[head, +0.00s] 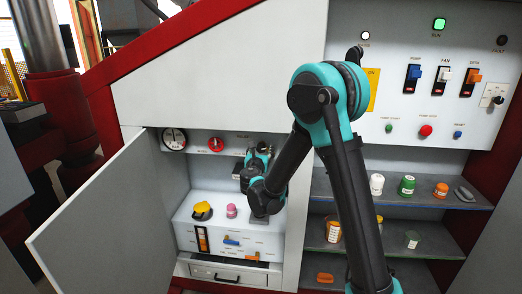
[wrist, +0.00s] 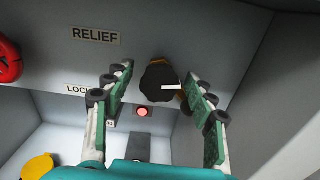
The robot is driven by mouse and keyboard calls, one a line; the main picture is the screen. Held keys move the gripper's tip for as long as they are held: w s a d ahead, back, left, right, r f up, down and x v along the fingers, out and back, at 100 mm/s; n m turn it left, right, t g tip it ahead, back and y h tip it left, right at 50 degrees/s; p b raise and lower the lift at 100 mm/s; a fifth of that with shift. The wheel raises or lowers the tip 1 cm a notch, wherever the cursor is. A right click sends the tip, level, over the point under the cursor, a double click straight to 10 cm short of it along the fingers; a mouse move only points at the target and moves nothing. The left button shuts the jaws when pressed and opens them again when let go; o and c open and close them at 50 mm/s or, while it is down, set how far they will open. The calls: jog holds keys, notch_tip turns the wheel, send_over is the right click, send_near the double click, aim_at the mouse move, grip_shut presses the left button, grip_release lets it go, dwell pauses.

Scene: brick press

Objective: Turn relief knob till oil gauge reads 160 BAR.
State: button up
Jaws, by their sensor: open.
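The black relief knob (wrist: 158,82) is in the wrist view, on the panel to the right of the RELIEF label (wrist: 96,36). A white mark on it points right, and a bit of orange shows behind its right side. My gripper (wrist: 160,76) is open, with one green-padded finger on each side of the knob. I cannot tell whether either finger touches it. In the head view my wrist covers the knob. The round oil gauge (head: 174,139) is at the upper left of the open cabinet; its reading is too small to make out.
A red knob (head: 215,144) sits between gauge and wrist. A small red lamp (wrist: 143,112) is below the relief knob. A white unit (head: 185,222) with a yellow knob (head: 203,208) and pink knob (head: 231,210) stands below. The cabinet door (head: 105,220) hangs open at left.

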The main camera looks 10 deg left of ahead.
jog(key=c, duration=1.2)
jog(key=shift+m, duration=0.4)
jog(key=shift+m, duration=2.9)
jog(key=o, duration=1.2)
